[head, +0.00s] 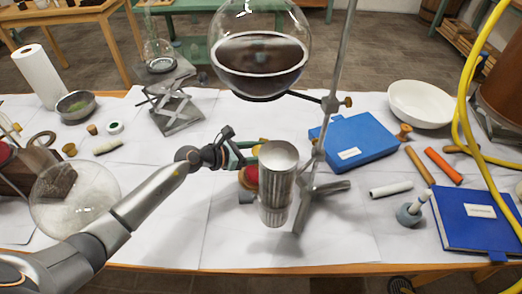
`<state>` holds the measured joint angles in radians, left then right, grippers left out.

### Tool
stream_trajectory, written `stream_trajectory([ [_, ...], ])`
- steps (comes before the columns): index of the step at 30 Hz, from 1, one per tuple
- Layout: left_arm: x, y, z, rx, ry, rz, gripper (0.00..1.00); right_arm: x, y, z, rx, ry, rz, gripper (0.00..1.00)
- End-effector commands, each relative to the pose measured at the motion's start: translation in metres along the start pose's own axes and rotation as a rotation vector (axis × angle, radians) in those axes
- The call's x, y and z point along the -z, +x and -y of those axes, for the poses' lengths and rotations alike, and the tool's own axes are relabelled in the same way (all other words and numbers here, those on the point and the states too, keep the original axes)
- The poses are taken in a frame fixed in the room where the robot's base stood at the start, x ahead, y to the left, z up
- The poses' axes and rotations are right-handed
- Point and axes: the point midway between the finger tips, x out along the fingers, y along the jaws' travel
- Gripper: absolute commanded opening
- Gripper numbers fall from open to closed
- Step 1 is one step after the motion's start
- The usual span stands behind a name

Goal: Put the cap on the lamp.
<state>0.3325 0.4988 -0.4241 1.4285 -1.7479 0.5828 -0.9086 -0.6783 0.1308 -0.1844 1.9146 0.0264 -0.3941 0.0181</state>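My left gripper (247,155) reaches in from the left, just behind a shiny metal cylinder (278,183) near the table's middle. Its two fingers show apart, but the cylinder hides their tips. A small yellowish piece (262,147) shows between or behind the fingers; I cannot tell whether it is gripped or is the cap. Below the fingers a red round thing (249,179) is partly hidden by the cylinder. A squat blue-grey vessel with a white neck (408,214) stands at the right; I cannot tell which of these is the lamp.
A round flask of dark liquid (262,68) hangs on a metal stand (318,150) above the middle. A blue case (355,142), blue book (482,218) and white bowl (420,103) lie to the right. A glass globe (75,203) is at left.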

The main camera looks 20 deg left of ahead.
Motion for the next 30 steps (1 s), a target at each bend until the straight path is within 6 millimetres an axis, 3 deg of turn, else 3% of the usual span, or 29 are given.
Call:
stream_trajectory([
  [30,0.0067,0.0031,-0.0002,-0.001,0.001,0.001,0.04,-0.0054,0.0045,-0.0005,0.000,0.000,0.001,0.00],
])
